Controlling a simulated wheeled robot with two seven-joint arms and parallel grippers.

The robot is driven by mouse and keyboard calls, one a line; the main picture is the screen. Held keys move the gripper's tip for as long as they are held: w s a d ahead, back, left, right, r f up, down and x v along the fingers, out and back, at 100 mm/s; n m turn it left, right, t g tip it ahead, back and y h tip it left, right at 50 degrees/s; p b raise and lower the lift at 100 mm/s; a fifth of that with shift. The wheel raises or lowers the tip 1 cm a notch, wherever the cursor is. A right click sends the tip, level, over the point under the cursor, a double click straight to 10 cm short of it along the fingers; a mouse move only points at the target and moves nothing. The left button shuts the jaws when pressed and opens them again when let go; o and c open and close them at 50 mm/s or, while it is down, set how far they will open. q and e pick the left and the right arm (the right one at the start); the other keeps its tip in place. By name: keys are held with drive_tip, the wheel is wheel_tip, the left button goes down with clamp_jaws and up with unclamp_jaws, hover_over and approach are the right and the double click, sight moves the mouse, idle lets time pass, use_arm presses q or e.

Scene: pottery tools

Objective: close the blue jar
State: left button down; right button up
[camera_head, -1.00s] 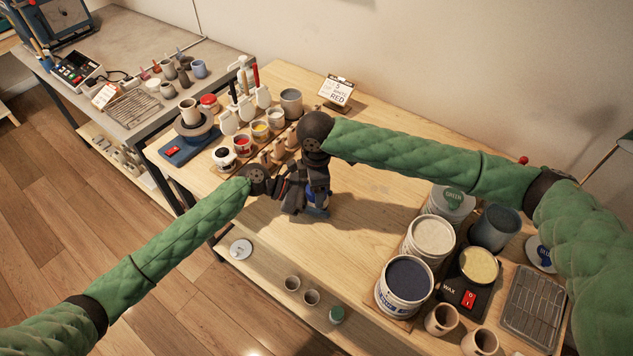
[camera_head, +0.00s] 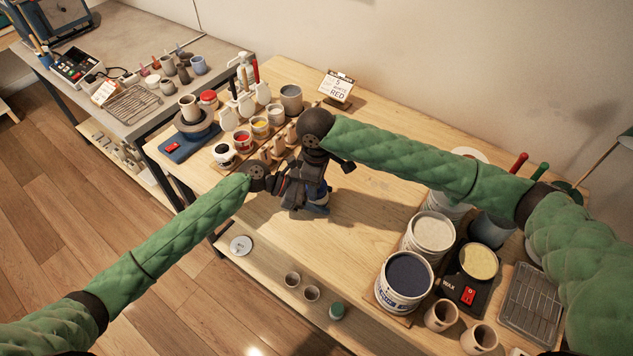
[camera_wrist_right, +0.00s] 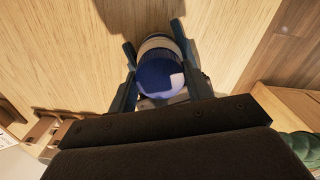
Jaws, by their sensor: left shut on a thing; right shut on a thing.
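The blue jar (camera_head: 321,187) is mostly hidden by my grippers in the head view, near the table's middle left. In the right wrist view its round blue surface (camera_wrist_right: 156,76) and a pale band show between my right fingers. My right gripper (camera_wrist_right: 155,50) is shut on it, one finger on each side. In the head view my right gripper (camera_head: 322,178) hangs down over the jar. My left gripper (camera_head: 308,200) reaches in from the left and is shut at the jar; its exact contact is hidden. I cannot tell whether a lid is seated.
Open paint jars (camera_head: 260,127) and a wooden rack stand behind left. A dark-glaze bucket (camera_head: 405,280), a pale bucket (camera_head: 432,232) and a wax pot (camera_head: 478,262) stand right. The table between is clear.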

drive_tip(key=shift+m, duration=0.7)
drive_tip(key=o, duration=1.1)
drive_tip(key=shift+r, duration=0.1)
drive_tip(key=shift+r, duration=2.2)
drive_tip(key=shift+c, duration=0.4)
